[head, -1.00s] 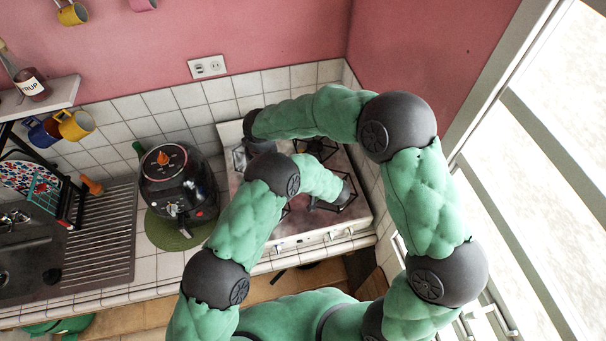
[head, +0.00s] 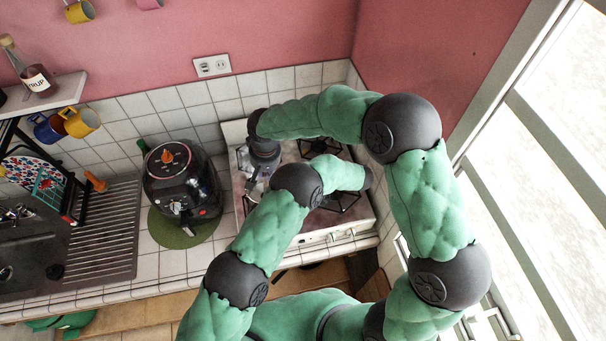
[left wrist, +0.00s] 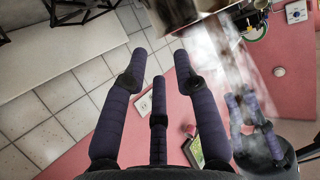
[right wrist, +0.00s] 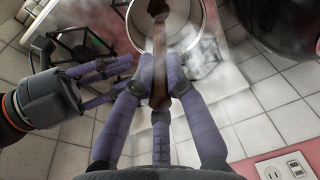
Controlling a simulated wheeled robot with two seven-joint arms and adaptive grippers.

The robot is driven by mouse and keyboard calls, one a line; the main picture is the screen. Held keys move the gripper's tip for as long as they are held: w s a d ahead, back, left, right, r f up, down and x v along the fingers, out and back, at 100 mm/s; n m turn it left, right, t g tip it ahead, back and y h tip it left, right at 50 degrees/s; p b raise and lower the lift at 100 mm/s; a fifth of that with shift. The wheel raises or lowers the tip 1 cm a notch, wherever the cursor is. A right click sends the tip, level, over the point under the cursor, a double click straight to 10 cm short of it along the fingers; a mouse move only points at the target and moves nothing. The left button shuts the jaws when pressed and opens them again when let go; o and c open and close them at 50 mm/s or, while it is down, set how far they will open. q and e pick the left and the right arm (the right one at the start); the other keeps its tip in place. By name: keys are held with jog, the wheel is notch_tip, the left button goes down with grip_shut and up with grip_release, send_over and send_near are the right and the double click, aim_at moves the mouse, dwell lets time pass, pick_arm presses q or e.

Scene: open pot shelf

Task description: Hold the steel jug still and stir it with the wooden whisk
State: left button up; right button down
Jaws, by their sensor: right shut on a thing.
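The steel jug (right wrist: 183,28) stands open on the stove in the right wrist view, with steam around it. My right gripper (right wrist: 160,82) is shut on the wooden whisk (right wrist: 159,58), whose shaft reaches over the jug's mouth; I cannot tell how deep its head sits. In the head view my right gripper (head: 254,180) points down above the stove's left part. My left gripper (left wrist: 159,58) is open with nothing between its fingers. It also shows in the right wrist view (right wrist: 122,80), beside the jug and apart from it. In the head view my left arm hides it.
The stove (head: 330,232) has black burner grates (head: 345,200). A black air fryer (head: 182,185) stands on a green mat (head: 172,236) left of the stove. A sink (head: 38,250) and drainboard (head: 105,235) are farther left. Tiled wall is behind.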

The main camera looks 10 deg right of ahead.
pick_arm(q)
jog(key=x, duration=0.7)
grip_shut()
dwell(1.0)
